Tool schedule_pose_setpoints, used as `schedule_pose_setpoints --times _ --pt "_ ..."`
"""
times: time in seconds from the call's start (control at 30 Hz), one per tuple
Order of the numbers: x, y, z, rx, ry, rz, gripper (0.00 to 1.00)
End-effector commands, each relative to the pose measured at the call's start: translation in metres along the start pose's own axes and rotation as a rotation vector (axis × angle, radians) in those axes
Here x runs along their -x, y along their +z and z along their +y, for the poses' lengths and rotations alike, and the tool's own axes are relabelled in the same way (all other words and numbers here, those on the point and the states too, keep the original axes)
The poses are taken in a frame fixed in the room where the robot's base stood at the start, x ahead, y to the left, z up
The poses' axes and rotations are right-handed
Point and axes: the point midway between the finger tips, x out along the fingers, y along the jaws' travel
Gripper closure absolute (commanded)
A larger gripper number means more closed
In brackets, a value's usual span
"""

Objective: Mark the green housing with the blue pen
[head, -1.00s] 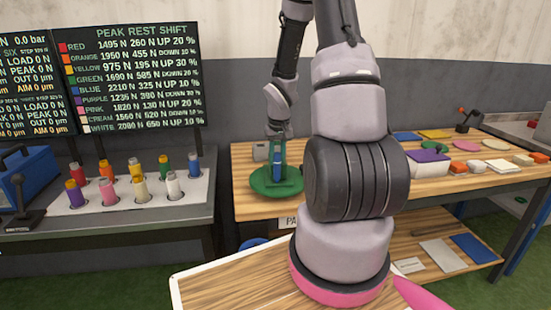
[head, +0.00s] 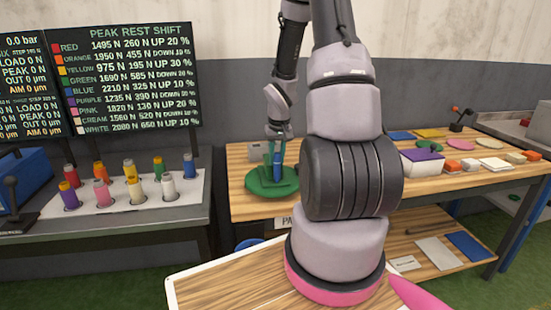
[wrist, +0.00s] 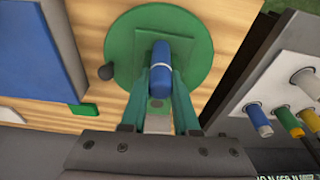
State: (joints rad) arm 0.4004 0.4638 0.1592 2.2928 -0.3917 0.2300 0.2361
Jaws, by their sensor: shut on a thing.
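My gripper (wrist: 160,95) has teal fingers shut on a blue pen (wrist: 160,62) with a pale band. The pen also shows in the head view (head: 277,164). The pen is over a round green disc (wrist: 125,45) bearing a squarish green part (wrist: 195,45), which looks like the green housing. The disc is at the left end of the wooden table in the head view (head: 258,187). The pen and fingers hide part of the green surface. I cannot tell whether the pen tip touches it.
A dark knob (wrist: 106,72) sits at the disc's edge. A purple-topped box (head: 422,160) and several small blocks occupy the table's right side. A display (head: 140,75) stands behind the rack.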

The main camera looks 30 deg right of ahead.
Motion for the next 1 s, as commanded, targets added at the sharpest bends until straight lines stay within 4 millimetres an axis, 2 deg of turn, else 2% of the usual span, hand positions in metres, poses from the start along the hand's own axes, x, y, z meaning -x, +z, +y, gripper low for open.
schedule_pose_setpoints --times 0.2,0.57,1.0 --pt "0.000 0.002 0.006 -0.003 0.001 -0.005 1.00" --pt "0.003 0.001 0.006 -0.001 0.001 -0.002 1.00" --pt "0.036 -0.006 0.007 -0.003 0.001 0.000 1.00"
